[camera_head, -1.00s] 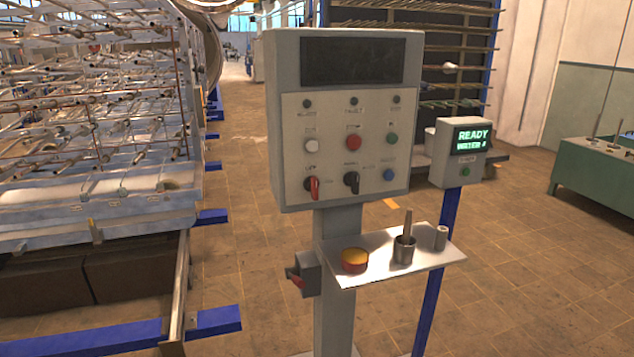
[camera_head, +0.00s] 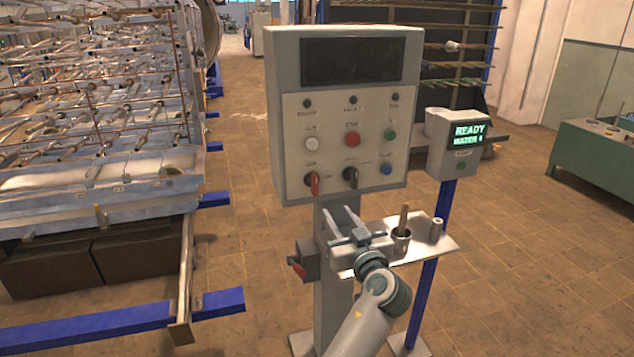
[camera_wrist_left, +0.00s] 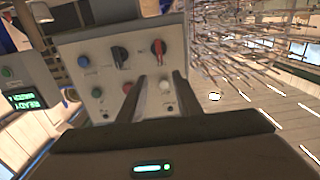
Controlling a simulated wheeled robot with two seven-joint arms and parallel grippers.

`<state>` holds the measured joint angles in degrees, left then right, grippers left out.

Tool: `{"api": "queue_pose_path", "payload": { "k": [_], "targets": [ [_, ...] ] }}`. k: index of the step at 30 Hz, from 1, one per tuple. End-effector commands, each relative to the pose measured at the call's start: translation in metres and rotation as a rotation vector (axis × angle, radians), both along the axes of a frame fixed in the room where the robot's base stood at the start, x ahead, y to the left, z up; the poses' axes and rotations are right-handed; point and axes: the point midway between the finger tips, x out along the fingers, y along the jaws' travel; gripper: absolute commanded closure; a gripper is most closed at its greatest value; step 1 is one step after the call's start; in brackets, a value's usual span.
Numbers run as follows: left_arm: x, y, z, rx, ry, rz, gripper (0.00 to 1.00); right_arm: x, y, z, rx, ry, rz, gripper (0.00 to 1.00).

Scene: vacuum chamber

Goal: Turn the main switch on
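The grey control panel (camera_head: 290,120) stands upright on a post. Its lower row has a red-handled rotary switch (camera_head: 314,183), a black rotary switch (camera_head: 350,177) and a blue button. The red-handled switch (camera_wrist_left: 157,47) also shows in the left wrist view, which sees the panel upside down. A small grey box with a red handle (camera_head: 298,268) sits on the post's left side. I cannot tell which switch is the main one. My left gripper (camera_head: 339,212) is open and empty, below the panel's lower edge in the head view, fingers towards the panel. My right gripper is not in view.
A metal shelf (camera_head: 443,240) with a cup holding a rod and a small cylinder is beside my left gripper. A small display box (camera_head: 455,150) reading READY stands on a blue post at right. A large rack of rods (camera_head: 100,120) fills the left.

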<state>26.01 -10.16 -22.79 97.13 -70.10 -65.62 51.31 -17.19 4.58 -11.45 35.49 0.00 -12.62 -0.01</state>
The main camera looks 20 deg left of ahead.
Motion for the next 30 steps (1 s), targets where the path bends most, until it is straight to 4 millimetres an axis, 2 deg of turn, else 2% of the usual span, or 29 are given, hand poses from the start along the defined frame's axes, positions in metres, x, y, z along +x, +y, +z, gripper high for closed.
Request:
{"api": "queue_pose_path", "payload": {
  "k": [11,17,23,30],
  "targets": [
    [0.001,0.001,-0.001,0.001,0.002,-0.001,0.69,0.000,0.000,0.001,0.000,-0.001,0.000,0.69],
    [0.011,0.007,0.000,0.003,0.003,-0.001,0.69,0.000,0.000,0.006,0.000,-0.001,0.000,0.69],
    [0.032,0.022,0.002,0.006,0.004,0.000,0.69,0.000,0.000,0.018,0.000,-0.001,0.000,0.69],
    [0.068,0.046,0.003,0.005,0.005,0.000,0.69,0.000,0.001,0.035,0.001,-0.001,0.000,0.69]
  ]
}}
